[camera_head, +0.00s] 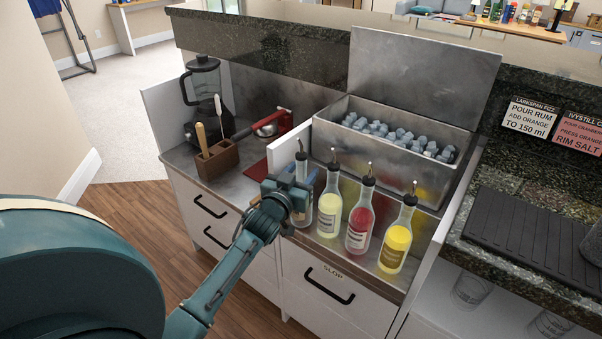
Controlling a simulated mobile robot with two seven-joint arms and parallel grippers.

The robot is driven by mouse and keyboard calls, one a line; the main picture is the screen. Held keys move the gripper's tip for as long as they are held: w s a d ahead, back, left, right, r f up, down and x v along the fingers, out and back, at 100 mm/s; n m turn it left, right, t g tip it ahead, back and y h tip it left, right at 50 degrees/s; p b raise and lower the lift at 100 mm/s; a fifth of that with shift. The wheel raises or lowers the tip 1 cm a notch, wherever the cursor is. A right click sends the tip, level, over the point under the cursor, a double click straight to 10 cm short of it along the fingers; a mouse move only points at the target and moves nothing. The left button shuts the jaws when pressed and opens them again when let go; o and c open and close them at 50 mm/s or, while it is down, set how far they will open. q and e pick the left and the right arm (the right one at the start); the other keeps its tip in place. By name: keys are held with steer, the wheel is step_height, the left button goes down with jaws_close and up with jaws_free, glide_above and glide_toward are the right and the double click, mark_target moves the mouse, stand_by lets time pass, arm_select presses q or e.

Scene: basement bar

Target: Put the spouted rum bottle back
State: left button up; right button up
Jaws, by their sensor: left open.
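Several spouted bottles stand upright in a row in the metal well below the ice bin. The leftmost is a clear spouted bottle (302,168), and my left gripper (297,193) is at it, hiding its middle. The gripper is open; whether its fingers touch the glass cannot be told. Beside that bottle stand a pale yellow bottle (330,207), a red bottle (361,222) and a yellow bottle (397,238). No label reading rum is legible. My right gripper is out of view.
An open ice bin (395,135) stands behind the bottles. A white divider (289,146) separates the well from a wooden caddy (216,159), a blender (204,95) and a red citrus press (271,122). A black ribbed mat (530,235) lies on the right counter.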

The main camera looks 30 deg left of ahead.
arm_select(q)
steer(key=shift+r, duration=0.25)
steer(key=s+d+p, duration=0.1)
steer(key=s+d, duration=0.1)
steer(key=s, duration=1)
steer(key=s+d+f+m+g+h, duration=0.1)
steer(key=s+d+f+g+h, duration=0.1)
steer(key=s+d, duration=0.5)
steer(key=s+d+f+m+g+h, duration=0.2)
steer(key=s+d, duration=0.6)
steer(key=d, duration=0.5)
step_height(320, 180, down, 3)
steer(key=g+h, duration=0.1)
steer(key=h, duration=0.2)
steer(key=shift+d+r+m, duration=0.2)
steer(key=shift+m, duration=0.1)
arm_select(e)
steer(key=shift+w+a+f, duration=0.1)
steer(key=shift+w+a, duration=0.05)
